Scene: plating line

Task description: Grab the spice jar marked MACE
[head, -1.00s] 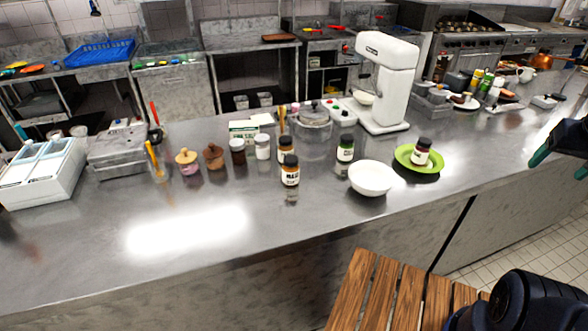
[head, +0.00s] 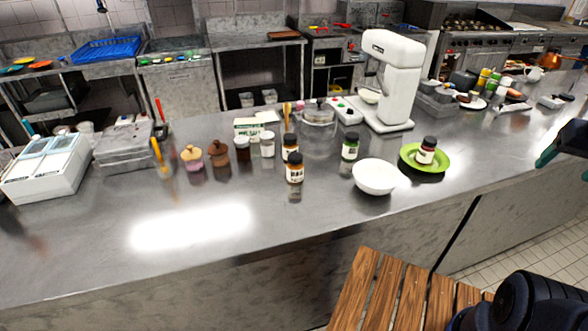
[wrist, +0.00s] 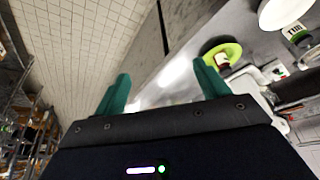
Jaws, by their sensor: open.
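Several small jars with dark or brown lids stand on the steel counter. The front one (head: 295,168) has an orange-brown body and a pale label too small to read surely. A similar jar (head: 290,148) stands just behind it. A dark red jar (head: 427,150) sits on a green plate (head: 408,164). I cannot tell which is MACE. My gripper (wrist: 162,88) is open and empty, its teal fingers apart. In the head view its teal part shows at the right edge, well right of the jars.
A white bowl (head: 374,177) stands in front of the green jar. A white stand mixer (head: 394,85) rises behind. Small pots (head: 219,153) and white bins (head: 45,168) stand to the left. The counter's front left is clear. A wooden slatted surface (head: 385,295) lies in front of the counter.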

